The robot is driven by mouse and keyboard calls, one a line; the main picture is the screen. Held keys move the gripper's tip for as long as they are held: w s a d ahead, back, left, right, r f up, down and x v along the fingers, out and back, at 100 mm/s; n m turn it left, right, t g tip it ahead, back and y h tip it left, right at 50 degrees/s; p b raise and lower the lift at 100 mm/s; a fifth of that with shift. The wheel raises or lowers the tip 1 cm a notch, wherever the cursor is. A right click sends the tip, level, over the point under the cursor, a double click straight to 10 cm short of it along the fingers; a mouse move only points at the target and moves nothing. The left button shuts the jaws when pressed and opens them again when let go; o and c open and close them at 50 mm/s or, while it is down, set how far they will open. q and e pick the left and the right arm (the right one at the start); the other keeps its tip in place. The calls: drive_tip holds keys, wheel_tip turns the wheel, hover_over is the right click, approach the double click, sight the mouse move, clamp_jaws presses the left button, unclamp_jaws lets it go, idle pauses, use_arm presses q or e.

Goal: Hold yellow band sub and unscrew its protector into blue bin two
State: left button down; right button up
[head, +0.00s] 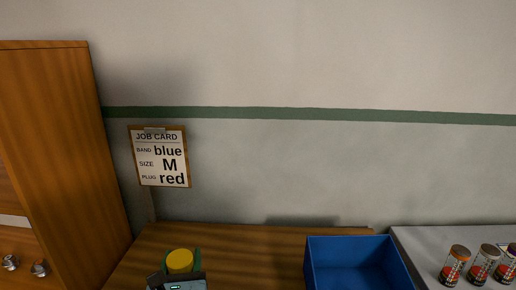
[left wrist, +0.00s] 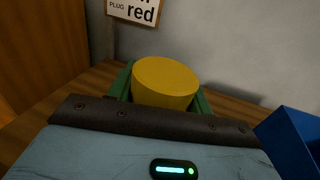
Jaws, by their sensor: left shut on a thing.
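A yellow round cap-like piece (head: 180,261) stands at the bottom of the head view, and it fills the middle of the left wrist view (left wrist: 165,80). My left gripper (head: 182,268) is shut on it, with green parts showing at both sides of it. Whether this piece is the protector, and what is below it, is hidden by my gripper's grey body. No yellow band shows. A blue bin (head: 350,246) stands to the right on the wooden bench, apart from the gripper; its corner shows in the left wrist view (left wrist: 290,135). No number shows on it. My right gripper is out of view.
A wooden cabinet (head: 45,150) with metal knobs stands at the left. A job card (head: 160,160) reading blue, M, red hangs at the wall. Several labelled cans (head: 484,264) stand on a grey surface (head: 420,245) at the right. Bare bench (head: 250,255) lies between gripper and bin.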

use_arm(q)
drive_tip(key=s+a+f+m+h, duration=0.1)
drive_tip(key=s, duration=0.6)
drive_tip(key=s+a+f+m+h, duration=0.1)
drive_tip(key=s+a+f+h, duration=0.1)
drive_tip(key=s, duration=0.5)
drive_tip(key=shift+a+f, duration=0.2)
drive_tip(key=w+d+m+g+h, duration=0.2)
drive_tip(key=w+d+m+h, duration=0.1)
drive_tip(key=d+h, duration=0.3)
drive_tip(key=w+d+m+g+h, duration=0.2)
drive_tip(key=d+m+h, duration=0.3)
drive_tip(key=d, duration=0.4)
drive_tip(key=shift+w+d+r+h, duration=0.4)
drive_tip(key=shift+r, duration=0.05)
